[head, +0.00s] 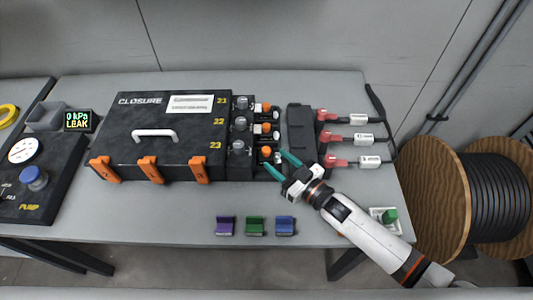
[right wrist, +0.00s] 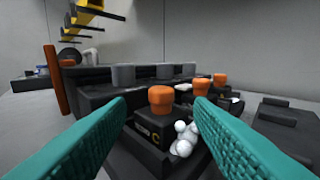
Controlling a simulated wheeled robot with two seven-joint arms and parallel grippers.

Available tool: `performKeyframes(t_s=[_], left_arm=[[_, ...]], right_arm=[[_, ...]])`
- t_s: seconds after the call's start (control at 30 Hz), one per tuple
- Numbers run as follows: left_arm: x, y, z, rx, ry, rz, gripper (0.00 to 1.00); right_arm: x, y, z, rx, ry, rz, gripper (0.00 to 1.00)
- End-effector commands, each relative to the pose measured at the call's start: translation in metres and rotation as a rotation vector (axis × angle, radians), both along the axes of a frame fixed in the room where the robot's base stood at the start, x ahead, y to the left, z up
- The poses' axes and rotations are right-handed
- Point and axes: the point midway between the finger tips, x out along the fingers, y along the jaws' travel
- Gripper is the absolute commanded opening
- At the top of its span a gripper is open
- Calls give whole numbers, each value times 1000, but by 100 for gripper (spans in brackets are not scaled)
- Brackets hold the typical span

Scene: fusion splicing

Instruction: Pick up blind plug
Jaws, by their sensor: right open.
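Orange plugs sit in a row on the right side of the black closure box (head: 160,165). The nearest orange plug (head: 266,151) also shows in the right wrist view (right wrist: 161,98), upright on a black block. My right gripper (head: 275,160) has teal fingers, open and empty. In the right wrist view its fingers (right wrist: 160,110) stand on either side of the nearest orange plug, which appears between and beyond the tips. I cannot tell whether they touch it. White rounded pieces (right wrist: 183,139) lie beside that plug, close to the right finger. My left gripper is not in view.
Grey cylinders (head: 239,147) stand left of the plugs. Red connectors with white labels (head: 338,160) lie right of a black block (head: 300,125). Purple, green and blue holders (head: 255,227) stand at the table's front. A cable drum (head: 440,205) stands right of the table.

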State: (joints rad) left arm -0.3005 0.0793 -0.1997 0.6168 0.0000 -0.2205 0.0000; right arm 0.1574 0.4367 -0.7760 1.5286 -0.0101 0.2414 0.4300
Motion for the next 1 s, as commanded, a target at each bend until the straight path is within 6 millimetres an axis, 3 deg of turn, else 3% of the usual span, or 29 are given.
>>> performKeyframes(t_s=[0.07, 0.2, 0.5, 0.8, 1.0], left_arm=[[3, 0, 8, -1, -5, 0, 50], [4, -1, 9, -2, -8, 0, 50], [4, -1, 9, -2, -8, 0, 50], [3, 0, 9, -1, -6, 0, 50], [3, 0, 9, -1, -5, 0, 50]], right_arm=[[11, 9, 8, 2, -2, 0, 48], [24, 21, 6, 1, -1, 0, 48], [27, 25, 4, 1, -1, 0, 48], [27, 25, 4, 1, -1, 0, 0], [27, 25, 5, 1, -1, 0, 0]])
